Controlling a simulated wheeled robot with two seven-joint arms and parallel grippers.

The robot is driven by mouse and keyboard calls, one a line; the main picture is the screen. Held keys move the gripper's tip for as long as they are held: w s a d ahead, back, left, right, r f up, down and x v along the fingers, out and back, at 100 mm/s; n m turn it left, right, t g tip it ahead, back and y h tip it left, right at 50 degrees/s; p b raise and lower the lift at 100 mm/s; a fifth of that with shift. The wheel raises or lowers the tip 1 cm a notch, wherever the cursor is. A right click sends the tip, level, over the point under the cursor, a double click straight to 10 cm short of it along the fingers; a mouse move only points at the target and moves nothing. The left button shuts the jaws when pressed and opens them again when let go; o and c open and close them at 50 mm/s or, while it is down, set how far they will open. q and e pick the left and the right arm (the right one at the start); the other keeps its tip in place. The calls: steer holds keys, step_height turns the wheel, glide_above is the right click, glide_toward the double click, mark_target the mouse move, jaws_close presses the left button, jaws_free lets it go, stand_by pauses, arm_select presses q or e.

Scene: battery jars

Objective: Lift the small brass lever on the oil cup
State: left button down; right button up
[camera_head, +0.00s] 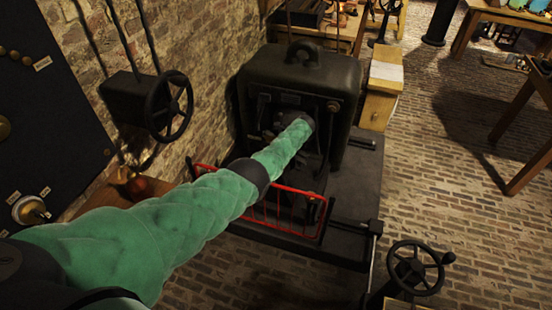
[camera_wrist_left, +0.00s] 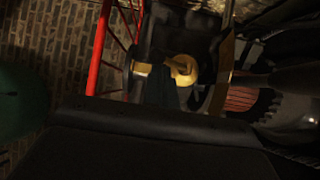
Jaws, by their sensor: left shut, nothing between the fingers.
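A brass fitting (camera_wrist_left: 182,68), which looks like the oil cup with its small lever, shows in the left wrist view among dark machine parts. The lever's exact position is too dark to tell. In the head view my green-sleeved left arm reaches to the front of a black machine (camera_head: 330,75), and the sleeve hides the oil cup there. My left gripper (camera_wrist_left: 160,92) is a dark shape just below the brass fitting in the wrist view, shut and empty. Whether it touches the brass cannot be told. My right gripper is not in view.
A red wire guard (camera_head: 290,215) stands before the machine, close under my left arm; it also shows in the wrist view (camera_wrist_left: 100,45). A handwheel (camera_head: 168,105) is on the brick wall, another (camera_head: 415,268) at lower right.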

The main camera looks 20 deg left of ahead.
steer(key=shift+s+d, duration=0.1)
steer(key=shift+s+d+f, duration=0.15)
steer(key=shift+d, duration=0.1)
arm_select(q)
steer(key=shift+w+r, duration=0.1)
steer(key=shift+r, duration=0.05)
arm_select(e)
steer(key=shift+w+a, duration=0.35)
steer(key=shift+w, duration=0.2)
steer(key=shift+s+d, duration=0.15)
arm_select(q)
steer(key=shift+g, duration=0.3)
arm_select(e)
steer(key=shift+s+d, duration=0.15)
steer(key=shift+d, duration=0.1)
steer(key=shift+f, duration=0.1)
arm_select(q)
steer(key=shift+w+a, duration=0.1)
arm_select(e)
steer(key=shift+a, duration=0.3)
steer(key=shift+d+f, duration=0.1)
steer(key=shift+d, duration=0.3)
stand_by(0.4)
arm_select(q)
steer(key=shift+r, duration=0.1)
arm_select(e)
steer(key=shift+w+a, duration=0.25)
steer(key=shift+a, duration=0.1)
